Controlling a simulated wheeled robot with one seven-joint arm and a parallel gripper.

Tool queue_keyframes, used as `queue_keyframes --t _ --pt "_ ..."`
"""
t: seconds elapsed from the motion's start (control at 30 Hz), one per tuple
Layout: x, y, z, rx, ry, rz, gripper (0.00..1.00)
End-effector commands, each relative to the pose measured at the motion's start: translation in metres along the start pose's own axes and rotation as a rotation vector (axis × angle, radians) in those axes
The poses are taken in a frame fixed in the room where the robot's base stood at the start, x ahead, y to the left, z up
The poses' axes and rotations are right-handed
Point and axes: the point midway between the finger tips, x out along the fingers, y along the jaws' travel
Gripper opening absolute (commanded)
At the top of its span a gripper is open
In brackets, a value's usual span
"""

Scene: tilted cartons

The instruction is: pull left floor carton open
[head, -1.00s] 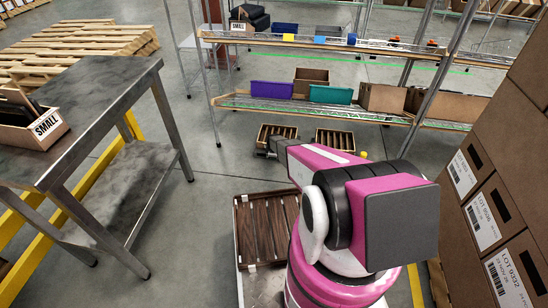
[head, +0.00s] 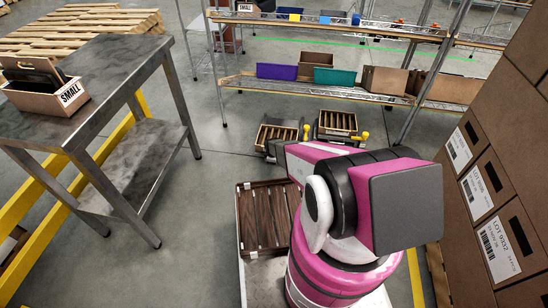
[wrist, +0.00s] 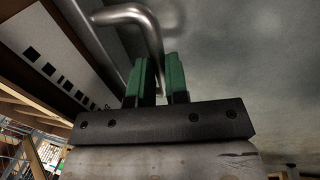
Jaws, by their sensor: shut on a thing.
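The left floor carton (head: 276,138) is a brown open box with dark slat-like contents, low on the floor below the rack in the head view. A second, similar floor carton (head: 338,122) stands to its right. In the head view my arm reaches toward the left carton and my gripper is largely hidden. In the wrist view my gripper (wrist: 160,72) has green fingers shut on a bent metal handle (wrist: 128,14). The handle's bar passes down between the fingers.
The rack's lower shelf (head: 245,83) holds purple, teal and brown bins above the floor cartons. A metal table (head: 120,60) stands at left. Stacked cartons (head: 480,190) rise close at right. A slatted wooden tray (head: 246,245) sits in front of me. Bare floor lies between table and tray.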

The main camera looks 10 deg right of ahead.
Motion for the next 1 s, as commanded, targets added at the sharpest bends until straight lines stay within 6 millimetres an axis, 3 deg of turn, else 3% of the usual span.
queue_keyframes --t 0.37,0.4,0.43,0.47,0.8,1.0 --pt "-0.001 -0.001 0.0 0.0 0.0 0.002 0.0" --pt "-0.001 -0.001 0.0 0.0 0.0 0.002 0.28" --pt "-0.001 -0.001 0.0 0.0 0.0 0.002 0.37" --pt "-0.001 -0.001 0.0 0.0 0.0 0.002 0.4" --pt "-0.003 -0.002 0.0 0.0 0.0 0.001 0.4" --pt "-0.019 -0.003 0.0 0.0 0.0 0.002 0.4"
